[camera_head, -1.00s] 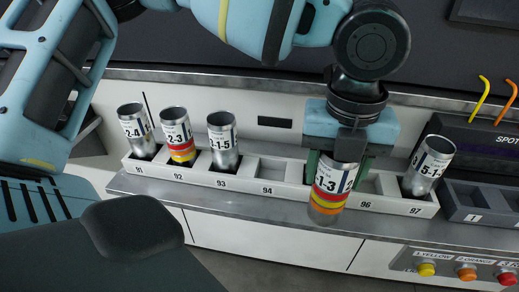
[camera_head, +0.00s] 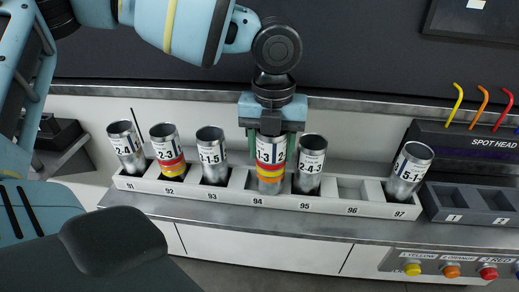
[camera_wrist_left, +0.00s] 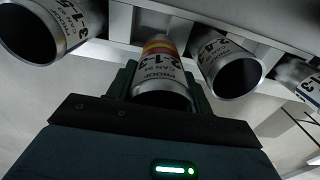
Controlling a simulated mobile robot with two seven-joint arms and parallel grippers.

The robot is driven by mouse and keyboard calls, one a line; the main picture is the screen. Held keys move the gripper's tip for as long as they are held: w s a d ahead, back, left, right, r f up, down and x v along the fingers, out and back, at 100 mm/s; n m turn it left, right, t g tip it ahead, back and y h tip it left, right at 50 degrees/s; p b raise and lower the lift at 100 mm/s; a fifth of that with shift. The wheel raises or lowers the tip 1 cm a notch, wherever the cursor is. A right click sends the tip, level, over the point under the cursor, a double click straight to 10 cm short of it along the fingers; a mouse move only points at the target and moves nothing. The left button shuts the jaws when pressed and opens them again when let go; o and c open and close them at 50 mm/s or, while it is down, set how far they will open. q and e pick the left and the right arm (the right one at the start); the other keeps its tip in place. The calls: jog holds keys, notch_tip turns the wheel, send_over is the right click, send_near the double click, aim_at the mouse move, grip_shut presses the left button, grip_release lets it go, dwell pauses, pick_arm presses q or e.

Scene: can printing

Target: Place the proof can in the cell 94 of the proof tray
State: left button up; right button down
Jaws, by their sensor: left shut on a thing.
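The proof can (camera_head: 269,163) is silver with a white label and red, orange and yellow bands. My left gripper (camera_head: 271,135) is shut around its upper part. The can is nearly upright over cell 94 of the white proof tray (camera_head: 332,207), its lower end overlapping the front wall near the "94" label. I cannot tell whether its bottom is inside the cell or just above it. In the left wrist view the can (camera_wrist_left: 162,82) points away between the fingers, its bottom hidden. My right gripper is not in view.
Neighbouring cans stand close in cell 93 (camera_head: 212,156) and cell 95 (camera_head: 308,164). Cells 91, 92 and 97 also hold cans; cell 96 (camera_head: 351,190) is empty. A dark spot head unit (camera_head: 455,141) with coloured hooks and a button panel (camera_head: 438,263) are at the right.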

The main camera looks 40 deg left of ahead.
pick_arm(q)
jog(key=shift+w+a+f, duration=0.1)
jog(key=shift+w+a, duration=0.05)
jog(key=shift+a, duration=0.4)
jog(key=shift+w+a, duration=0.15)
jog(key=shift+a, duration=0.35)
jog(key=shift+a, duration=0.1)
jog(key=shift+w+a+f, duration=0.1)
jog(key=shift+a+f, duration=0.15)
jog(key=shift+f, duration=0.65)
jog(key=shift+w+a+f, duration=0.1)
jog(key=shift+a+f, duration=0.15)
jog(key=shift+f, duration=0.65)
jog(key=shift+f, duration=0.15)
jog(key=o, duration=0.9)
jog(key=shift+o, duration=0.2)
notch_tip(320, 180, up, 12)
jog(key=p, duration=0.1)
jog(key=shift+r, duration=0.2)
